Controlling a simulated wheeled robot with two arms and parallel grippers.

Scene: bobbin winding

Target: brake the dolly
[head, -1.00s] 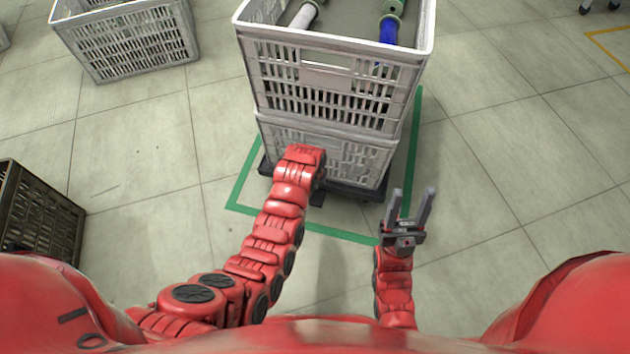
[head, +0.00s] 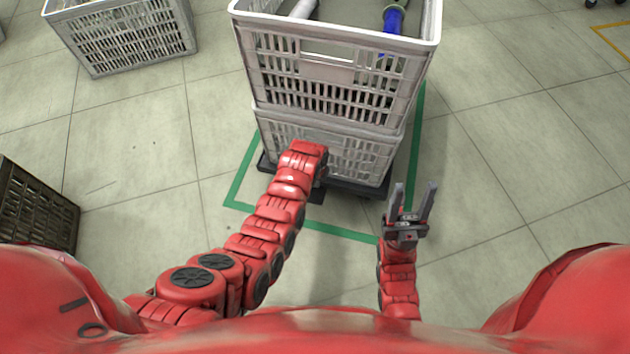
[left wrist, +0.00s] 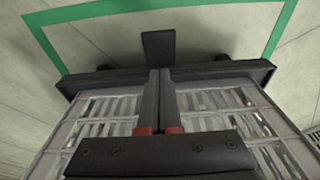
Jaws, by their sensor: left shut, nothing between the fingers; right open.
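The black dolly (head: 355,188) stands under two stacked grey crates, and its front edge also shows in the left wrist view (left wrist: 215,72). A flat dark pedal (left wrist: 158,45) sticks out from the middle of that edge. My left gripper (left wrist: 161,74) is shut and empty, with its fingertips at the dolly's edge by the base of the pedal. I cannot tell whether they touch it. In the head view my left arm hides these fingers. My right gripper (head: 411,203) is open and empty, above the floor to the right of the dolly's front corner.
The upper crate (head: 335,85) holds bobbins, one of them blue (head: 394,18). The lower crate (head: 350,155) rests on the dolly. Green tape (head: 235,190) frames the dolly on the floor. Another grey crate (head: 130,40) stands back left, a dark crate (head: 35,210) at left. The floor at right is clear.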

